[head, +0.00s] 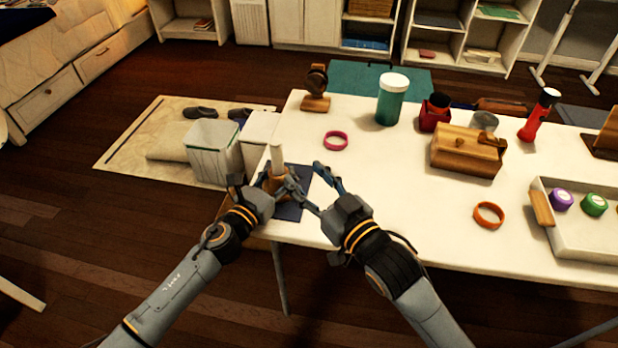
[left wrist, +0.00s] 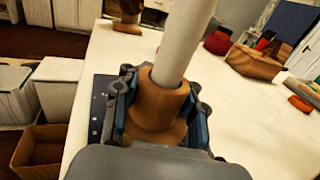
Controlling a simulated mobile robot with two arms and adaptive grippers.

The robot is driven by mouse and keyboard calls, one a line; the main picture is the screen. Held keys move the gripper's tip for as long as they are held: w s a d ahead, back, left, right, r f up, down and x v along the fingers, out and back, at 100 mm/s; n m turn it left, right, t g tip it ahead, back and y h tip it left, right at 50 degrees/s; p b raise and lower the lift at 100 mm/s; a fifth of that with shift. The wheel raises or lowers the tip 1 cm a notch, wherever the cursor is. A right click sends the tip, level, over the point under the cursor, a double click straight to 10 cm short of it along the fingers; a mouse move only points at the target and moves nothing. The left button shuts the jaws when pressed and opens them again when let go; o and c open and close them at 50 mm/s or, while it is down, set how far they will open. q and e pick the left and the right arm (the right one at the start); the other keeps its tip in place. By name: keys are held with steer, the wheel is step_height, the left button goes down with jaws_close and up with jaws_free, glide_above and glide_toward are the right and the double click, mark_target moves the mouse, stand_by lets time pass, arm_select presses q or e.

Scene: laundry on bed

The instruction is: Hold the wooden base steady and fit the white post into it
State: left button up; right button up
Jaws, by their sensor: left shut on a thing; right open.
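The wooden base (left wrist: 158,103) is a brown turned piece standing between the fingers of my left gripper (left wrist: 155,115), which is shut on it. In the head view the base (head: 274,181) is partly hidden by my left gripper (head: 270,190), over a dark blue mat (head: 293,207) at the table's near left corner. The white post (left wrist: 186,45) stands in the top of the base, leaning slightly in the left wrist view; it also shows in the head view (head: 277,158). How deep it sits cannot be seen. My right gripper (head: 315,187) is open and empty just right of the base.
On the white table (head: 390,215) are a pink ring (head: 336,141), an orange ring (head: 489,214), a green jar (head: 392,103), a wooden box (head: 467,150) and a tray (head: 587,240) with coloured lids. Bins (head: 213,152) stand on the floor to the left. The table's middle is clear.

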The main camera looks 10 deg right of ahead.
arm_select(q)
steer(key=o, duration=1.4)
